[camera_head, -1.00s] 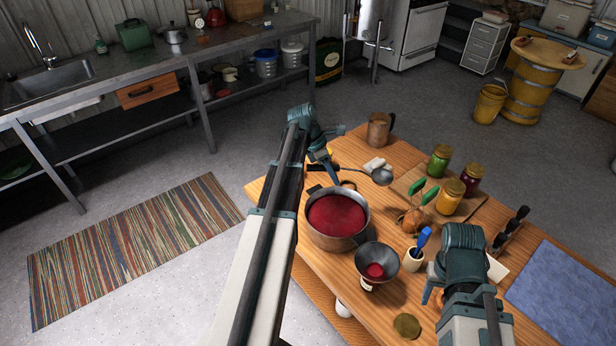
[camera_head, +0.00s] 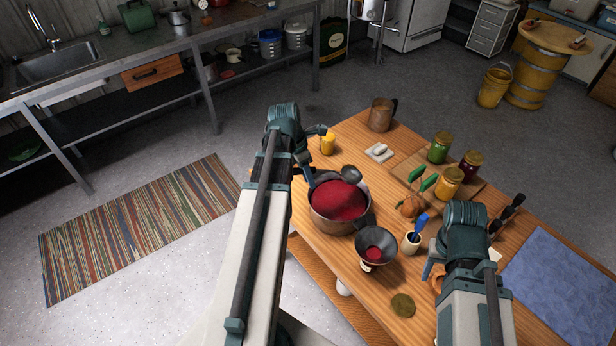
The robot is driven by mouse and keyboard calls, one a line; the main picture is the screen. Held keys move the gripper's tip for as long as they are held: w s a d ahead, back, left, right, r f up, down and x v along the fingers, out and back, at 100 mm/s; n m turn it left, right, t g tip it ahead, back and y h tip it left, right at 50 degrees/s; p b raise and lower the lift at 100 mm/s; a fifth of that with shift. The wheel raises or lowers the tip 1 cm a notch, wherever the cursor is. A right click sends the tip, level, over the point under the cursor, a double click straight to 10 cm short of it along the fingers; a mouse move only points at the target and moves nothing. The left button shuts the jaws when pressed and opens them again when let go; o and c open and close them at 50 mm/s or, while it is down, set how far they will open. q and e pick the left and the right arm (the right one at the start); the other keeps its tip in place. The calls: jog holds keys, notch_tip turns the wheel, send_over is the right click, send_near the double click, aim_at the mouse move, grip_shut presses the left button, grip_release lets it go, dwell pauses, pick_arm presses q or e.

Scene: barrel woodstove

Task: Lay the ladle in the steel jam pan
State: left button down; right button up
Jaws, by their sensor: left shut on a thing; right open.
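The steel jam pan (camera_head: 361,218) stands on the wooden table, full of red jam. The ladle (camera_head: 351,173) shows its dark round bowl at the pan's far rim; I cannot tell whether it touches the pan or hangs above it. My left gripper (camera_head: 311,162) is at the pan's far left side, shut on the ladle, whose handle is mostly hidden by the gripper and arm. My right gripper (camera_head: 432,268) is open and empty at the table's right front, right of the funnel and away from the pan.
A dark funnel (camera_head: 376,240) over a jar stands close to the pan's front right. A white pot with a blue-handled tool (camera_head: 411,243), several lidded jars (camera_head: 449,183), a copper mug (camera_head: 381,114) and a yellow object (camera_head: 328,144) stand around. A blue cloth (camera_head: 565,275) lies at right.

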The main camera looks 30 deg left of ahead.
pick_arm(q)
notch_tip(320, 180, down, 12)
jog(key=b, duration=1.1)
jog(key=shift+b, duration=0.3)
jog(key=c, duration=0.6)
grip_release()
jog(key=p+v, duration=1.3)
jog(key=shift+a+r, duration=0.2)
jog(key=shift+r, duration=0.1)
